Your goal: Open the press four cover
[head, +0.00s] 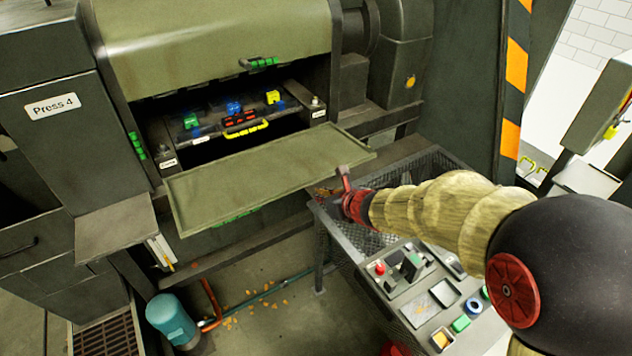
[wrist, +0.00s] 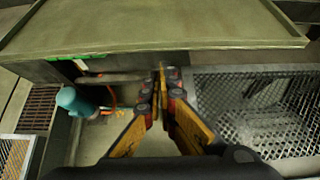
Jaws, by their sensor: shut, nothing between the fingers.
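The machine labelled "Press 4" (head: 52,106) stands at the left in the head view. Its flat olive panel (head: 265,178) is swung outward below the front opening, tilted and nearly level. The panel also spans the top of the wrist view (wrist: 150,25). A curved olive hood (head: 215,40) sits above the opening, which shows the inside. My gripper (head: 344,174) is shut and empty by the panel's right front corner. In the wrist view the fingertips (wrist: 161,76) show just below the panel's front edge; I cannot tell whether they touch it.
Inside are blue, green and yellow parts and a yellow handle (head: 246,130). A mesh tray (wrist: 260,110) lies right of my gripper. Below it is a control panel (head: 415,285) with a red button. A teal cylinder (head: 172,318) and pipes stand on the floor. A striped post (head: 514,95) rises right.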

